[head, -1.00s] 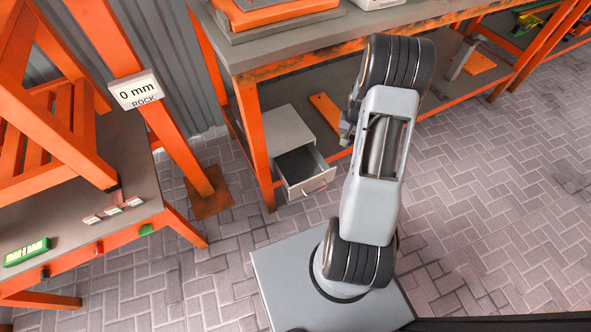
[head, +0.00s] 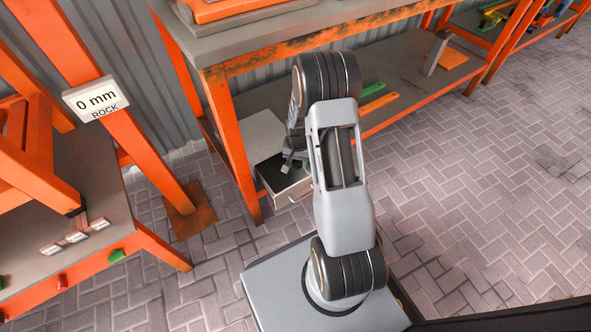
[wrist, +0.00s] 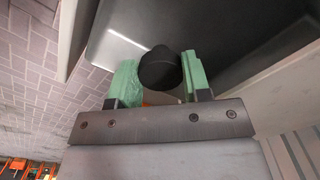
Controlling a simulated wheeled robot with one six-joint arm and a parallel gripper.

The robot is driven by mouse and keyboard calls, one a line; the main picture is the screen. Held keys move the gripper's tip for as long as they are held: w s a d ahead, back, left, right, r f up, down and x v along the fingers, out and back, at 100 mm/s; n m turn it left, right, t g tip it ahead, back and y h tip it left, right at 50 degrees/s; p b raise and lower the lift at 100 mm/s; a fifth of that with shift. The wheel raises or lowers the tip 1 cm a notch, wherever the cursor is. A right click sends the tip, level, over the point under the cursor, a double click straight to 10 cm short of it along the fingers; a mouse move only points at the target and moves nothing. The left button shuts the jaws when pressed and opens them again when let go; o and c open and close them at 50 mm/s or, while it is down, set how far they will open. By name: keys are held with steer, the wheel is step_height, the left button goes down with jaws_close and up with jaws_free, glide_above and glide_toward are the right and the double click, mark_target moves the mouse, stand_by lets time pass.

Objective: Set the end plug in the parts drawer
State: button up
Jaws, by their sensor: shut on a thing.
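The end plug (wrist: 160,68) is a black round piece between the green-padded fingertips of my gripper (wrist: 157,80) in the wrist view. My gripper is shut on it. The parts drawer (head: 293,192) is a pale drawer with a dark interior, pulled open from a grey cabinet (head: 258,130) under the bench. In the head view my gripper (head: 290,162) is over the open drawer; the plug cannot be made out there. In the wrist view the drawer's dark floor (wrist: 235,35) lies behind the plug; the gap between them is hard to judge.
The orange-framed bench (head: 300,50) stands over the cabinet, with its leg (head: 230,150) close on the left. A green strip (head: 373,88) and an orange strip (head: 380,103) lie on its lower shelf. Brick floor to the right is open.

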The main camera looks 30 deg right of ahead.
steer(key=shift+a+f+b, duration=0.35)
steer(key=shift+f, duration=0.15)
step_height(320, 180, down, 3)
steer(key=shift+w+f+b, duration=0.1)
steer(key=shift+f+b, duration=0.05)
steer(key=shift+b, duration=1)
steer(key=o, duration=0.6)
steer(key=shift+o, duration=0.2)
